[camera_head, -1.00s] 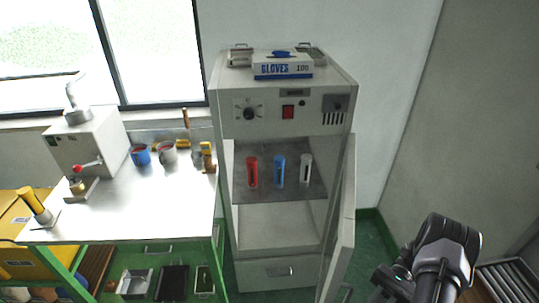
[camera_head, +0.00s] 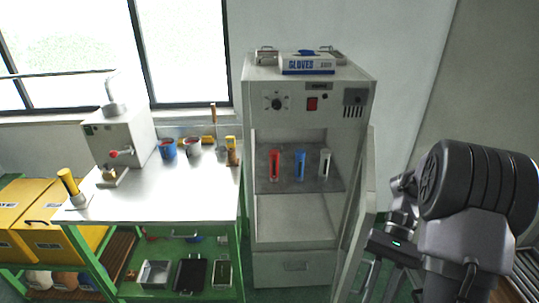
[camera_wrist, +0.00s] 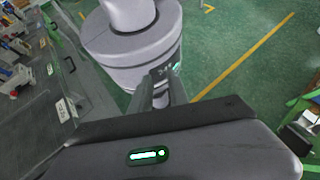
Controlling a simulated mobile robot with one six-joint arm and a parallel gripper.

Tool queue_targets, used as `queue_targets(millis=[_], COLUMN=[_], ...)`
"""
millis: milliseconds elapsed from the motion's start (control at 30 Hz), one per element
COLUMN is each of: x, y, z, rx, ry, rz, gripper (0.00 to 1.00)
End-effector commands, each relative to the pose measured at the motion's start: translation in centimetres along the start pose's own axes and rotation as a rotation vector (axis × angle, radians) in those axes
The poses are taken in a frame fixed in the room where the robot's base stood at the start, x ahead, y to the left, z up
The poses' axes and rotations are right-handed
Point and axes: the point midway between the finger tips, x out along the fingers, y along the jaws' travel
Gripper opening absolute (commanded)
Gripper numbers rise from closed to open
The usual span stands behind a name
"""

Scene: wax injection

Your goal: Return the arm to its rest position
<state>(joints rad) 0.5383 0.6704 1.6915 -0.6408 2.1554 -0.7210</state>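My arm, dark grey with a black ribbed joint, stands at the right of the head view, and its bulk hides part of the wall. My gripper (camera_head: 382,282) hangs low at the arm's left side, below a small green light, close to the cabinet's open door in the picture. In the wrist view the gripper's fingers (camera_wrist: 163,92) point away over the green floor, with my round grey base behind them. I see nothing held between them. The fingers are small and overlap other parts, so their opening is unclear.
The white cabinet (camera_head: 260,215) has its door (camera_head: 366,215) swung open to the right. Red (camera_head: 275,165), blue (camera_head: 300,164) and white (camera_head: 325,163) holders stand on its shelf. A workbench (camera_head: 150,205) stands left. Green floor (camera_wrist: 235,45) is open beyond my base.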

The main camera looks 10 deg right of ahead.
Motion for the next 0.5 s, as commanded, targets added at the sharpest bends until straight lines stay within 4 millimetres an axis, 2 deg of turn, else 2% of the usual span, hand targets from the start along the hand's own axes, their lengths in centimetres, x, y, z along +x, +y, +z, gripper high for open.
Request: queue_targets(millis=[133, 233, 400, 500], x=[1.2, 3.3, 6.9, 8.1], y=[-3.7, -6.5, -9.9, -10.9], z=[3.6, 6.1, 8.9, 9.9], rx=[-0.099, -0.188, -0.330, -0.386], ry=[0.356, 0.658, 1.082, 1.223], rz=[0.094, 0.096, -0.040, -0.138], gripper=[0.21, 0.21, 0.21, 0.21])
